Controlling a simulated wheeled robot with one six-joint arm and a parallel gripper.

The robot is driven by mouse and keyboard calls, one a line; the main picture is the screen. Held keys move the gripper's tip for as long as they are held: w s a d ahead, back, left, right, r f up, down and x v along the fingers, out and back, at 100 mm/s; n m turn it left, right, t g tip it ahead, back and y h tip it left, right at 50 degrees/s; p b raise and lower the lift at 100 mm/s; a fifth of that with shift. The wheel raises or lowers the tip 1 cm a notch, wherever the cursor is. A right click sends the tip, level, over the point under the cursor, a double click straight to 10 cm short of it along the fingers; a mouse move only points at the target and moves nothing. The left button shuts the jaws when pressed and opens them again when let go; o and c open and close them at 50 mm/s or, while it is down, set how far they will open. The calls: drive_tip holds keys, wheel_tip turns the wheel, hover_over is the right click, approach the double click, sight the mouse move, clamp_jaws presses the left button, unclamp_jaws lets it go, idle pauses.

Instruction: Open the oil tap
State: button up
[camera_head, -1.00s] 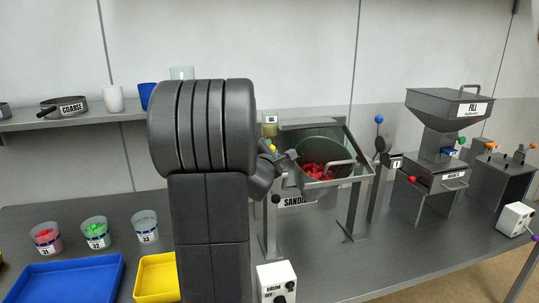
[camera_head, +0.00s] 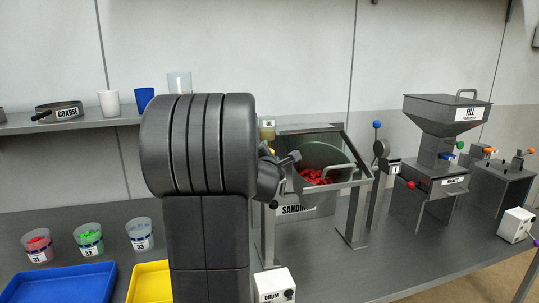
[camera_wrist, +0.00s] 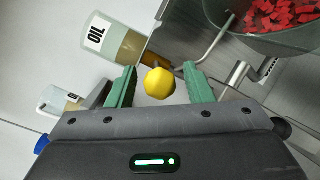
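The oil container (camera_wrist: 115,42) is a clear vessel with a yellowish lower part and an OIL label, in the upper left of the wrist view. It also shows in the head view (camera_head: 267,131), just right of my arm. A brownish neck leads from it towards a round yellow knob (camera_wrist: 159,83), the tap's handle. My gripper (camera_wrist: 159,90) is open, its two green fingers on either side of the knob. Gaps show between knob and fingers; I cannot tell the depth. My arm hides most of the gripper and tap in the head view.
A drum (camera_head: 322,160) with red pieces stands right of the tap, with a bent metal rod (camera_wrist: 217,42) close to the right finger. A hopper marked FILL (camera_head: 445,112) stands farther right. Several cups and a yellow tray (camera_head: 148,283) are on the left.

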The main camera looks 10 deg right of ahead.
drive_tip(key=v, duration=1.3)
drive_tip(key=shift+s+a, duration=0.2)
drive_tip(key=shift+s, duration=0.15)
drive_tip(key=shift+w, duration=0.1)
drive_tip(key=x, duration=1.3)
drive_tip(key=shift+w+d, duration=0.2)
drive_tip(key=shift+w, duration=0.1)
drive_tip(key=shift+s, duration=0.15)
